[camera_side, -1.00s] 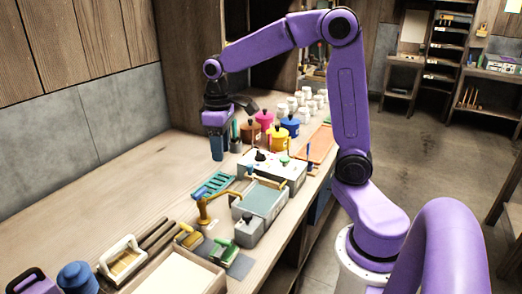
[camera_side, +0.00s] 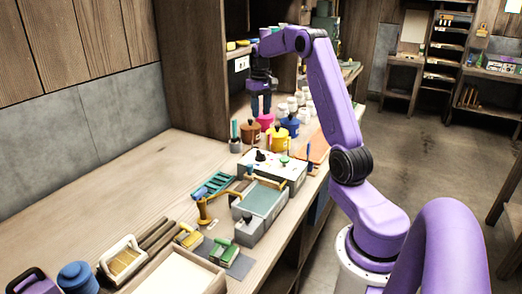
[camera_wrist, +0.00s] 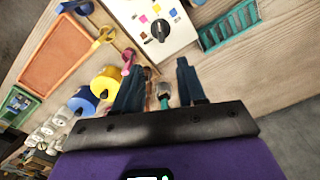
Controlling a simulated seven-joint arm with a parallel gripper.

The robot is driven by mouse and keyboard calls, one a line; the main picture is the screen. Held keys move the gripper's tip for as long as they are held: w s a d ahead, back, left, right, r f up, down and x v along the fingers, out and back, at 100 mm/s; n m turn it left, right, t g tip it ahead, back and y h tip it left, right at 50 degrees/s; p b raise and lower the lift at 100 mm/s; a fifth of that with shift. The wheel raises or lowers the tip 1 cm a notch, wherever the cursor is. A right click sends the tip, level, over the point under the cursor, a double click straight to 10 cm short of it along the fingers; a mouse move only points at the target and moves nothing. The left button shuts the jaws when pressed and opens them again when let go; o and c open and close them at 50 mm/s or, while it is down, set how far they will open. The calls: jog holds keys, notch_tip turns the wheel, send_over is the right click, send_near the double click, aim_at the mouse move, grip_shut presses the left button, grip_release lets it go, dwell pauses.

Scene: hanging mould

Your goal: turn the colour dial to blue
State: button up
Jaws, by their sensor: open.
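The colour dial is a black knob (camera_wrist: 160,28) on a pale control box, with small colour patches around it, including pink and blue. Which patch it points to is too small to tell. In the side view the control box (camera_side: 291,177) sits mid-bench with the dial (camera_side: 260,156) on top. My gripper (camera_side: 262,112) hangs over the far part of the bench, above the coloured pots and well apart from the dial. In the wrist view my gripper (camera_wrist: 158,82) has its two fingers spread, with nothing held between them.
Yellow (camera_side: 277,138) and blue (camera_side: 290,126) pots, a brown pot (camera_side: 250,133) and several white jars (camera_side: 305,100) crowd the bench beyond the box. A teal rack (camera_side: 213,184) and a grey tray (camera_side: 262,199) lie nearer.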

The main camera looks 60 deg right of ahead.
aim_at(261, 152)
notch_tip(261, 152, down, 16)
jog(key=shift+f, duration=0.2)
dwell(0.4)
grip_shut()
